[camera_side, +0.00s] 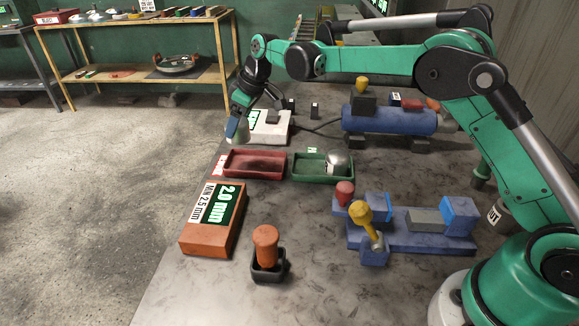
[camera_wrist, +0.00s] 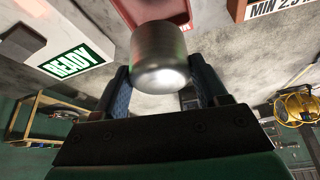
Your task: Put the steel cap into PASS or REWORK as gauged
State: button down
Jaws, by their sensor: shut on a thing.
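My gripper (camera_side: 242,106) is shut on a steel cap (camera_side: 236,130), held in the air at the left end of the red tray (camera_side: 233,175), a little beyond it. In the wrist view the same cap (camera_wrist: 160,60) sits between my two fingers, with the red tray (camera_wrist: 130,12) partly hidden behind it. A green tray (camera_side: 300,177) stands right of the red tray and holds another rounded steel piece (camera_side: 339,161). The orange gauge box (camera_side: 210,238) reads 2.0 mm and MIN 2.5 mm. The tray labels are too small to read.
A white READY box (camera_side: 270,130) stands behind the trays. An orange-handled tool (camera_side: 266,245) stands in a black holder in front. A blue fixture (camera_side: 415,235) and a blue cylinder unit (camera_side: 390,120) occupy the right side. The bench's left edge is near the gauge box.

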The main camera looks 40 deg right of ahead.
aim_at(246, 140)
notch_tip(246, 140, down, 7)
dwell(0.3)
jog(key=shift+f, duration=0.1)
jog(key=shift+c, duration=0.2)
grip_release()
jog(key=v, duration=1.2)
jog(key=s+d+r+m+t+h, duration=0.1)
jog(key=s+r+m, duration=0.3)
jog(key=s, duration=0.6)
jog(key=s+d+f+m+t+h, duration=0.1)
jog(key=s+d+f+m+t, duration=0.1)
jog(key=s, duration=0.9)
jog(key=shift+s+f+m+h, duration=0.3)
jog(key=shift+f+m, duration=0.1)
jog(key=shift+f, duration=0.4)
